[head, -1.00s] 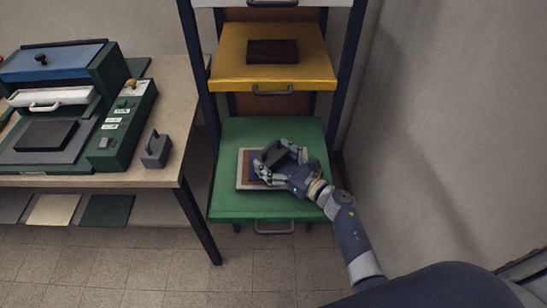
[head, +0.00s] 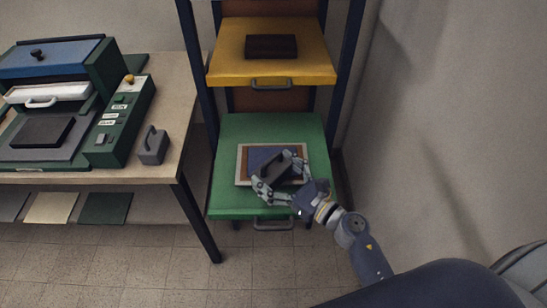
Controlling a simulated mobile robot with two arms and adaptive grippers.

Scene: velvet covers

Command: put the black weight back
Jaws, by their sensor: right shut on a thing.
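My right gripper (head: 281,182) is shut on the black weight (head: 274,169), a dark block with a handle. It holds the weight over the front part of a pale-edged board (head: 241,166) on the green drawer (head: 230,130). A dark blue piece (head: 262,153) lies on the brown middle of the board, partly hidden by the weight and fingers. I cannot tell whether the weight touches the board. My left gripper is not in view.
A grey weight with a handle (head: 154,147) stands on the table (head: 172,100) at left, beside a green press machine (head: 128,118). The yellow drawer (head: 227,67) above holds a dark block (head: 271,46). A wall (head: 440,120) is close on the right.

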